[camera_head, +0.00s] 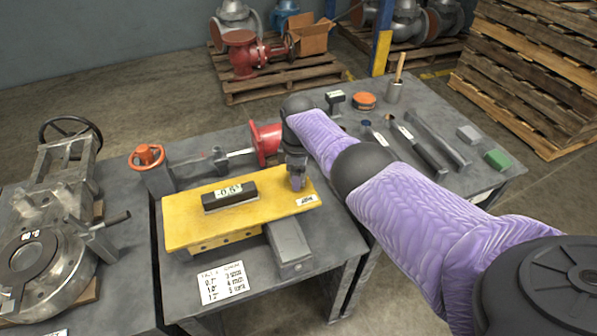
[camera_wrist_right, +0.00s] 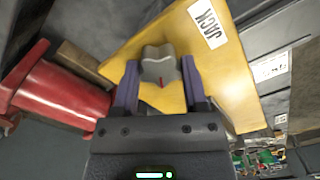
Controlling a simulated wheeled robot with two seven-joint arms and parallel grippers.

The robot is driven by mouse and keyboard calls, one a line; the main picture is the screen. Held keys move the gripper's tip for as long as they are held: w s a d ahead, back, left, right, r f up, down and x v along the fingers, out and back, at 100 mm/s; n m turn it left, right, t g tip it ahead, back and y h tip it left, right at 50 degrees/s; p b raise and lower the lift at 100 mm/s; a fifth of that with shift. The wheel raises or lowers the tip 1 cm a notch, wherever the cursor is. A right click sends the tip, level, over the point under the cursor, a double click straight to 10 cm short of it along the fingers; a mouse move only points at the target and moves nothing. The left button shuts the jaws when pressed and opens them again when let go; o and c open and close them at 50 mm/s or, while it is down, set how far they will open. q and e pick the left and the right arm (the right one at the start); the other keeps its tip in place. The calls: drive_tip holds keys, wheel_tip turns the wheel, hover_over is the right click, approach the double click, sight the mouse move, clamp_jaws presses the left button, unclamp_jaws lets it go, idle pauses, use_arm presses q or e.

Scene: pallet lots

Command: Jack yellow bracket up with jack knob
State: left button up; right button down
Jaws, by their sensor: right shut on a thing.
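The yellow bracket (camera_head: 185,215) is a flat plate with a bent front edge, lying on the grey table near the middle of the head view. A black level (camera_head: 229,196) with a small reading, which looks like 0.8°, rests on the bracket. My left gripper is not in view.
A grey block (camera_head: 289,245) lies in front of the bracket, near a card of figures (camera_head: 223,284). A valve (camera_head: 45,245) fills the left table. Tools (camera_head: 420,150) lie at the right.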

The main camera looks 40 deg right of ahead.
drive_tip(key=m, duration=0.2)
drive_tip(key=shift+f+m, duration=0.1)
drive_tip(key=shift+m, duration=1.2)
drive_tip(key=m, duration=0.6)
drive_tip(key=shift+s, duration=0.1)
drive_tip(key=m, duration=0.6)
drive_tip(key=shift+m, duration=0.4)
drive_tip(key=m, duration=0.2)
drive_tip(key=shift+m, duration=0.3)
drive_tip(key=shift+m+p, duration=0.3)
drive_tip(key=shift+m, duration=1.5)
drive_tip(key=m, duration=0.2)
drive_tip(key=shift+m, duration=0.4)
drive_tip(key=m, duration=0.4)
drive_tip(key=shift+m, duration=1.2)
drive_tip(key=shift+f+m, duration=0.1)
drive_tip(key=shift+m, duration=0.7)
drive_tip(key=m, duration=0.3)
drive_tip(key=shift+m, duration=1.6)
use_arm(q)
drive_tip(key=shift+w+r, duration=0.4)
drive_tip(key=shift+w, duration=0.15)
use_arm(e)
drive_tip(key=shift+m, duration=1.5)
